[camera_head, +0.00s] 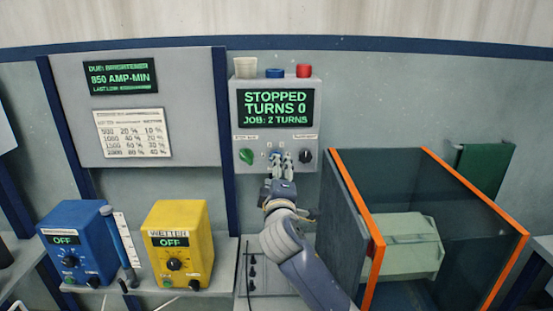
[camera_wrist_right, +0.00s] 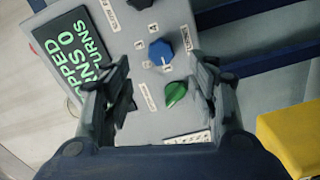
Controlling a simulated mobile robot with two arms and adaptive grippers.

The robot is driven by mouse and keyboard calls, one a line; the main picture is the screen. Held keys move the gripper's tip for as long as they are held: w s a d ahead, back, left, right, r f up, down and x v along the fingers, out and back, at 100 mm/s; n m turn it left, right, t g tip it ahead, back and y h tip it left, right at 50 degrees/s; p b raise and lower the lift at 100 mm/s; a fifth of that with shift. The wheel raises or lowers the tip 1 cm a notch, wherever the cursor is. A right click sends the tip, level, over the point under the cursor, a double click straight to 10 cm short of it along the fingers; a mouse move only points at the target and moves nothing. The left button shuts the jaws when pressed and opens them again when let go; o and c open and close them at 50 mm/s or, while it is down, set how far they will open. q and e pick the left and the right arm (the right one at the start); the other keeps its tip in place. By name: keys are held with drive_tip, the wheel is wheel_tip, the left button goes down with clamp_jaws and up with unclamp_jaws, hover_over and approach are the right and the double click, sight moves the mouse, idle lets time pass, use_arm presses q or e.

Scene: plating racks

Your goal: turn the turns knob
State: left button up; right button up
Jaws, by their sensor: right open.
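The grey control box (camera_head: 313,110) stands against the wall, its screen reading STOPPED, TURNS 0, JOB: 2 TURNS. In the right wrist view a blue knob (camera_wrist_right: 160,51) on its panel has small number tags around it, which fits the turns knob; its name label cannot be read. A green knob (camera_head: 246,156) sits left of it and a black knob (camera_head: 305,156) right. My right gripper (camera_head: 281,158) is open in front of the panel's middle and largely hides the blue knob in the head view. In the wrist view the fingers (camera_wrist_right: 164,84) are spread, apart from the knobs.
An orange-edged tank (camera_head: 376,225) with a pale green barrel (camera_head: 412,245) stands close right of my right arm. A yellow WETTER box (camera_head: 177,240) and a blue box (camera_head: 75,240) stand at left. A cup, a blue cap and a red cap top the control box.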

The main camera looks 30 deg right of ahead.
drive_tip(key=p+x, duration=0.2)
drive_tip(key=x, duration=0.6)
drive_tip(key=shift+w+d, duration=0.2)
drive_tip(key=shift+w, duration=0.05)
drive_tip(key=shift+f, duration=0.1)
drive_tip(key=c, duration=1.1)
